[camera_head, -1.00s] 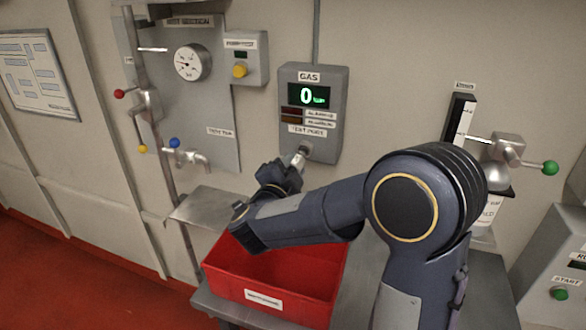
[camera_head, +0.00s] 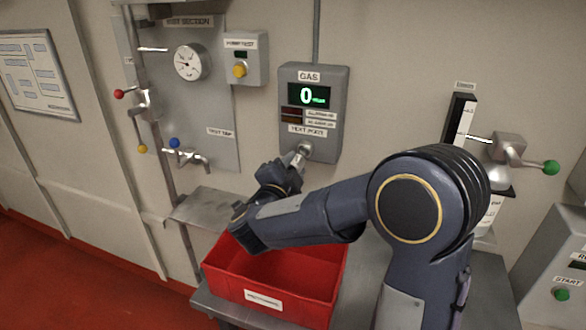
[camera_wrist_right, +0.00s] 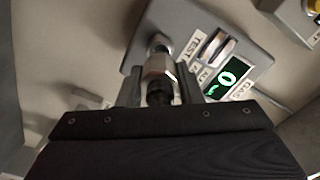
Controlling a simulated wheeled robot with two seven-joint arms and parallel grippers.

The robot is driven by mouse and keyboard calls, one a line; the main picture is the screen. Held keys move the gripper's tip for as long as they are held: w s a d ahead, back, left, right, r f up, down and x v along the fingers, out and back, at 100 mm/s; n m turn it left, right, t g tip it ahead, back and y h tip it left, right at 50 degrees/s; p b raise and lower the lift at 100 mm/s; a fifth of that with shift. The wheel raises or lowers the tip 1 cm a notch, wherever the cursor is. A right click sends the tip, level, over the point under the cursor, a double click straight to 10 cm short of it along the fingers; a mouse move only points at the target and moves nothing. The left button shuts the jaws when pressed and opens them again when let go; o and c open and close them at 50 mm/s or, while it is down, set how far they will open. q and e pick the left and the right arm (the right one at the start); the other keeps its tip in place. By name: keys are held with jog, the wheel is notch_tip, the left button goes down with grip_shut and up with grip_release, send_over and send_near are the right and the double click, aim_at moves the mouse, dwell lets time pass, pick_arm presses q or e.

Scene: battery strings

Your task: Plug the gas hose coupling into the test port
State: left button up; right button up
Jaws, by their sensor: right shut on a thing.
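The grey gas panel (camera_head: 313,115) hangs on the wall with a green display reading 0. Its test port (camera_head: 305,147) is at the bottom, below the TEST PORT label. My right gripper (camera_head: 293,165) is at the port, shut on the metal hose coupling (camera_head: 300,154). In the right wrist view the coupling (camera_wrist_right: 157,72) sits between the fingers of my right gripper (camera_wrist_right: 158,88), pointing at the port (camera_wrist_right: 160,44). The coupling's front end is at the port or touching it; I cannot tell whether it is seated. My left gripper does not show.
A red bin (camera_head: 270,285) stands on a grey table (camera_head: 345,310) below my right arm. A metal shelf (camera_head: 205,208) and a tap (camera_head: 188,156) are to the left. A column with a green-knobbed lever (camera_head: 550,167) stands at the right.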

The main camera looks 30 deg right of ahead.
jog(key=shift+x, duration=1.75)
jog(key=o, duration=1.2)
jog(key=shift+c, duration=0.2)
jog(key=b+v, duration=0.2)
jog(key=v, duration=0.6)
jog(key=shift+d, duration=0.1)
